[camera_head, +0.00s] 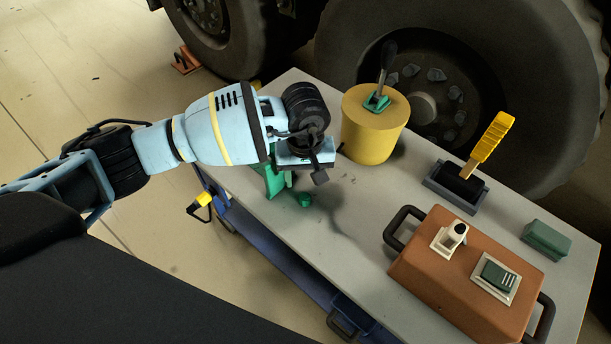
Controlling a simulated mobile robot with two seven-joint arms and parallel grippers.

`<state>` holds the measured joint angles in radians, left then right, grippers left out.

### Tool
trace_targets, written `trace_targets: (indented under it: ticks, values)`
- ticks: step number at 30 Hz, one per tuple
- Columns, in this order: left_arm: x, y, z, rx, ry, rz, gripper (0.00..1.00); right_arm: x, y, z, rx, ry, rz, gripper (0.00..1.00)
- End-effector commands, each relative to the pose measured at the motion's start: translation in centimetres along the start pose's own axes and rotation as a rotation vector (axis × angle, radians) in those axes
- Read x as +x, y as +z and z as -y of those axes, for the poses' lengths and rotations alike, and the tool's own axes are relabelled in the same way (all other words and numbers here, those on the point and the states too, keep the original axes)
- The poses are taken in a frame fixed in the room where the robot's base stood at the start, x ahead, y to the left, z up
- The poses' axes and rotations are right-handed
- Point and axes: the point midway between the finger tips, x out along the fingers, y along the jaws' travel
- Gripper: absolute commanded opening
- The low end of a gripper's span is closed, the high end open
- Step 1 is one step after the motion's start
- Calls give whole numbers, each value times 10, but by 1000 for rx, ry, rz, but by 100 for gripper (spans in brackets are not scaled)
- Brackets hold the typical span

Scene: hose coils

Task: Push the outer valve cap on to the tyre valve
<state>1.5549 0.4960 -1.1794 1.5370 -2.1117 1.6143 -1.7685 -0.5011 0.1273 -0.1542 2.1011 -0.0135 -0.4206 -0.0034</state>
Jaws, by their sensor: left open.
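My left gripper (306,174) is open over the left part of the grey table, pointing down. A small green knob-like piece (305,201) lies on the table just below and in front of it, apart from the fingers as far as I can see. A green upright piece (273,184) stands beside it, partly hidden by the gripper. I cannot tell which of these is the outer valve cap. A white mount with a black-topped stub (451,238) sits on the brown box; I cannot tell if it is the tyre valve. My right gripper is not in view.
The grey table (350,225) also holds a yellow drum (372,138) with a black lever, a black box with a yellow handle (490,145), a brown box (440,284) with a green switch, and a green block (546,240). Large tyres (540,90) stand behind. The table middle is clear.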

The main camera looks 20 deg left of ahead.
Motion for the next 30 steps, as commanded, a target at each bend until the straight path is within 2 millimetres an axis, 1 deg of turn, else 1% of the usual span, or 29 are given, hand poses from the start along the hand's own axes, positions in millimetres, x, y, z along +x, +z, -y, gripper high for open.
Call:
trace_targets:
  ticks: [5, 11, 30]
  values:
    - [2, 1, 0, -2, 3, 2, 51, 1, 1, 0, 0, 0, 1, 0]
    - [10, 1, -1, -3, 4, 4, 51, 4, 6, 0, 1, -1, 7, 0]
    - [54, 2, -1, -4, 4, 6, 51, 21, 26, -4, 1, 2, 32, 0]
